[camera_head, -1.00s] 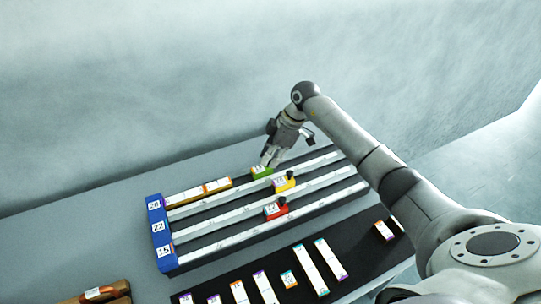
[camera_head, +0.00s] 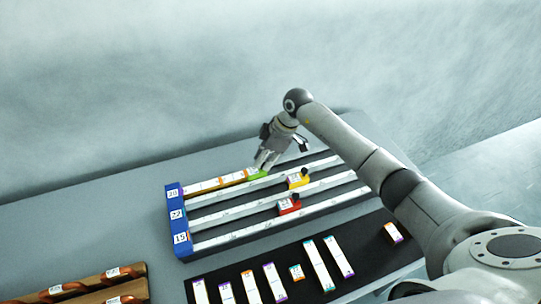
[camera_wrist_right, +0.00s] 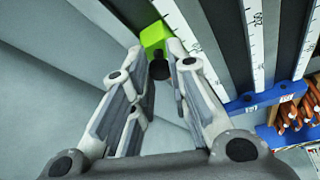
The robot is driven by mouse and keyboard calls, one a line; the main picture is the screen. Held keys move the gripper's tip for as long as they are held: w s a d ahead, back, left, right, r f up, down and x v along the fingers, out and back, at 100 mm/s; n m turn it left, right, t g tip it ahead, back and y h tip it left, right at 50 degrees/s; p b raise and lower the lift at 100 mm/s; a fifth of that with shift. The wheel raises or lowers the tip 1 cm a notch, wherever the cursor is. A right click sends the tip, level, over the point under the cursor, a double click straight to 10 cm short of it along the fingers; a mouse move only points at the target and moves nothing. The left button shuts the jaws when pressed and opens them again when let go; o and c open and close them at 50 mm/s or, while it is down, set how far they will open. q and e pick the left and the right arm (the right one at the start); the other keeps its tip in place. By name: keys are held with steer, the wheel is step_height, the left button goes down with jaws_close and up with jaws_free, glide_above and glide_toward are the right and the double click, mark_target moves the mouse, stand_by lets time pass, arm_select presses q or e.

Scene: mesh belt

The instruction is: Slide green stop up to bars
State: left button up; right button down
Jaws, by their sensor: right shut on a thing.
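The green stop (camera_head: 257,175) sits in the far lane of the railed fixture, at the right end of a row of orange-and-white bars (camera_head: 215,184). It looks touching or nearly touching the last bar; I cannot tell exactly. My right gripper (camera_head: 265,161) is shut on the green stop from above. In the right wrist view the green stop (camera_wrist_right: 153,36) shows beyond the fingertips, with its dark knob (camera_wrist_right: 159,68) between the fingers. The bars are not seen in that view. My left gripper is not in view.
A yellow stop (camera_head: 298,181) and a red stop (camera_head: 289,206) sit in the nearer lanes. A blue end block (camera_head: 175,215) with number labels closes the left end. A black mat (camera_head: 350,276) with loose bars lies in front. Brown holders (camera_head: 95,285) stand at lower left.

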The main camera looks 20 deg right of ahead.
steer(key=c, duration=1.5)
jaws_free()
steer(key=shift+a+r, duration=0.1)
steer(key=shift+a, duration=0.15)
steer(key=shift+o, duration=0.9)
steer(key=shift+a, duration=0.1)
steer(key=shift+d, duration=0.2)
steer(key=shift+d+r, duration=0.3)
steer(key=shift+r, duration=0.1)
steer(key=v, duration=1.1)
steer(key=shift+a, duration=0.15)
